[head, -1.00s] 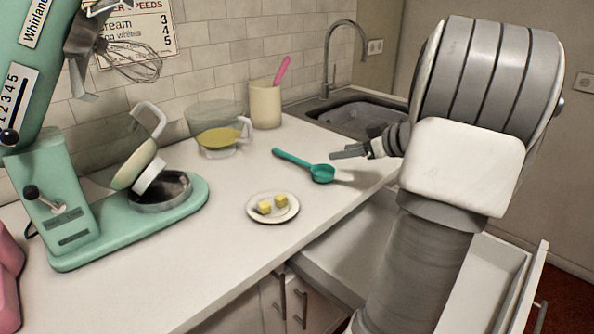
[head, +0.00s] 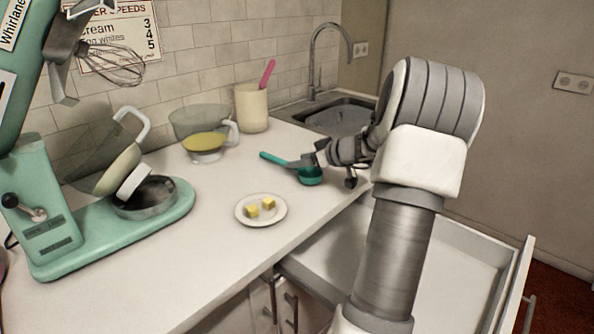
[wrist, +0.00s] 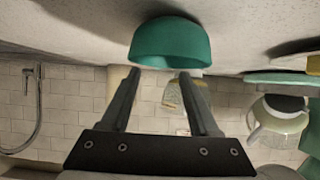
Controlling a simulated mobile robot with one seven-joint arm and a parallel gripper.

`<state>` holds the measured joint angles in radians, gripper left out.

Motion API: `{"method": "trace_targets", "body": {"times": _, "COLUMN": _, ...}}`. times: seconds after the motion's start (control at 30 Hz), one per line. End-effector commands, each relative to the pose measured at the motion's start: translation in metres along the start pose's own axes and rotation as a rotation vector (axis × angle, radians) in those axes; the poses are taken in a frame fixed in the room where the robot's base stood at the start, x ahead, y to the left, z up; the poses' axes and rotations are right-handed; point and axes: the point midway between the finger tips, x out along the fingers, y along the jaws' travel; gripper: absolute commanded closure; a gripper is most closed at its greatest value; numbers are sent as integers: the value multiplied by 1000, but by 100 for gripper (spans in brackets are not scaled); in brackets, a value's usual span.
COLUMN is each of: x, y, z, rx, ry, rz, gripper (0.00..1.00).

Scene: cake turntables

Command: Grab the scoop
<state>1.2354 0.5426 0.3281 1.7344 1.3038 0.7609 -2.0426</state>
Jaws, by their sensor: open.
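The teal scoop (head: 312,179) lies on the white counter, its handle pointing to the back left in the head view. My gripper (head: 303,162) is at the scoop, low over the counter, and hides the part between handle and bowl. In the wrist view the teal bowl (wrist: 170,45) fills the top middle. My gripper's two dark fingers (wrist: 158,75) are apart there, with their tips at the near edge of the bowl. The handle is not clear in that view. I cannot tell whether the fingers touch the scoop.
A glass jug (head: 190,125) with yellow contents and a cream crock (head: 251,108) stand behind. A mint stand mixer (head: 60,250) is at left, a sink (head: 340,117) at back right. An open drawer (head: 480,265) is below.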

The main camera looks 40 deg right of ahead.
Motion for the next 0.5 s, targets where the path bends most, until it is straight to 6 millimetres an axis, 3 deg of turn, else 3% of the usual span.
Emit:
{"method": "trace_targets", "body": {"times": 0.27, "x": 41, "y": -3, "z": 3, "rx": 0, "ry": 0, "rz": -3, "gripper": 38}}
{"method": "trace_targets", "body": {"times": 0.5, "x": 45, "y": -2, "z": 3, "rx": 0, "ry": -1, "rz": -1, "gripper": 38}}
